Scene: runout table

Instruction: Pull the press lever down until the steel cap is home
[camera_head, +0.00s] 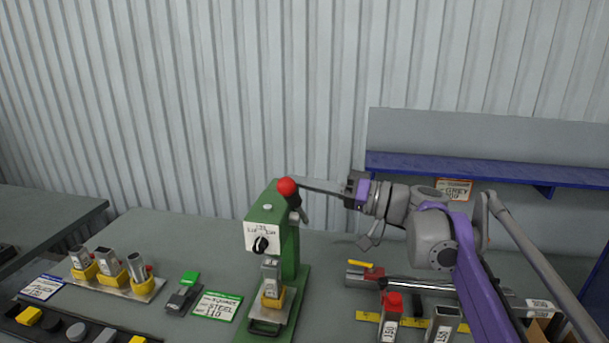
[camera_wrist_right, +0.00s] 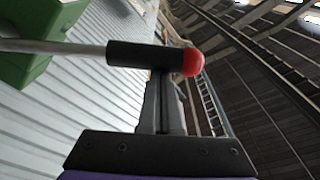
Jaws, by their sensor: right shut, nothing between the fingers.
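The green press (camera_head: 262,235) stands on the table with a dial on its head. Its lever has a red ball (camera_head: 287,187) and a black grip, raised near the top of the press; the right wrist view also shows the ball (camera_wrist_right: 193,62) and black grip (camera_wrist_right: 140,55). A square steel piece (camera_head: 271,275) stands upright in a yellow holder (camera_head: 268,301) under the press head; I cannot tell cap from tube there. My right gripper (camera_head: 303,189) is shut and empty, its fingertips at the black grip; whether they touch is unclear. My left gripper is out of view.
A plate with several tubes in yellow holders (camera_head: 112,276) stands left, beside a green-edged sign (camera_head: 217,306). Labelled tubes (camera_head: 443,324), one red-topped (camera_head: 391,315), and a metal bar (camera_head: 400,283) lie right of the press. A blue shelf (camera_head: 480,169) is behind my right arm.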

